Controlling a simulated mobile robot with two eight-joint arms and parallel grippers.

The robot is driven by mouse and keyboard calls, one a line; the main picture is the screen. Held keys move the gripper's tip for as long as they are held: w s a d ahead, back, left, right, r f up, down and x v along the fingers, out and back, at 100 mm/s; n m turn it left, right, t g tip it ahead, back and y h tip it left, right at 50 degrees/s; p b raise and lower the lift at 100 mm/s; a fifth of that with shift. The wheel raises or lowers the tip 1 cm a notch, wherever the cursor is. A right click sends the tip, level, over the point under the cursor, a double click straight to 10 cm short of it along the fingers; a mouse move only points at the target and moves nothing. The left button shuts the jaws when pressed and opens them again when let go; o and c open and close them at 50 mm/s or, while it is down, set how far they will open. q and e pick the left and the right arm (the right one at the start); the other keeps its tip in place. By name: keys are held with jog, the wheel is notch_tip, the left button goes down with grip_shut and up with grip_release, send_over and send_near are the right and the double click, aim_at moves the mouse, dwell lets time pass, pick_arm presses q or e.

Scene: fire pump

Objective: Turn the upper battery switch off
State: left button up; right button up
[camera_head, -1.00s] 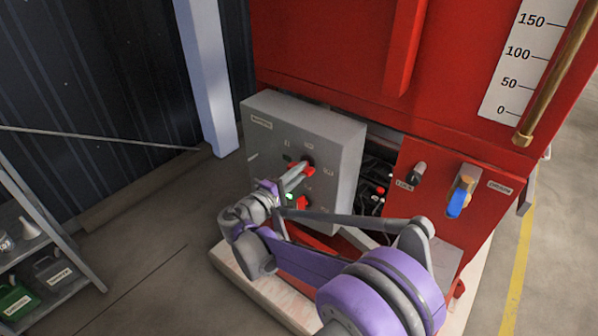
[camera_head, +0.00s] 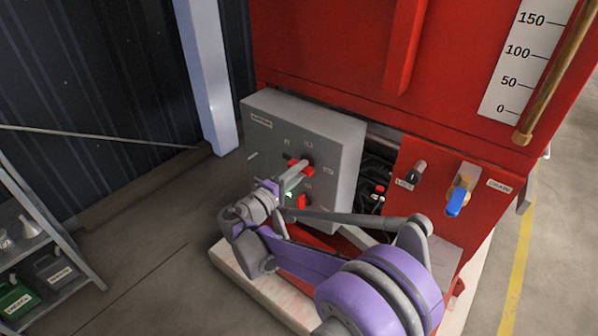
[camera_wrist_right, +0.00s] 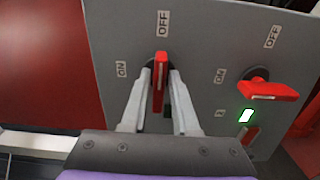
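The grey battery switch box (camera_head: 305,125) has two red rotary handles. The upper switch (camera_head: 299,166) lies across the panel in the head view; in the wrist view its handle (camera_wrist_right: 160,84) points at its OFF label. The lower switch (camera_head: 301,202) also shows at right in the wrist view (camera_wrist_right: 268,90), pointing toward its ON side beside a lit green indicator (camera_wrist_right: 245,116). My right gripper (camera_wrist_right: 161,76) is at the upper switch, one finger on each side of its handle, with narrow gaps apparently showing. The switch hub is partly hidden. My left gripper is out of view.
A red panel with a blue-handled drain valve (camera_head: 457,202) and a black knob (camera_head: 415,172) stands right of the box. Dark wiring fills the gap between. A shelf (camera_head: 50,235) with containers stands at far left. Open floor lies between shelf and pump.

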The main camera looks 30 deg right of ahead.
jog(key=shift+o, duration=1.1)
jog(key=shift+a, duration=0.1)
jog(key=v, duration=1)
jog(key=shift+s+a, duration=0.2)
jog(key=shift+a, duration=0.05)
jog(key=shift+d, duration=0.1)
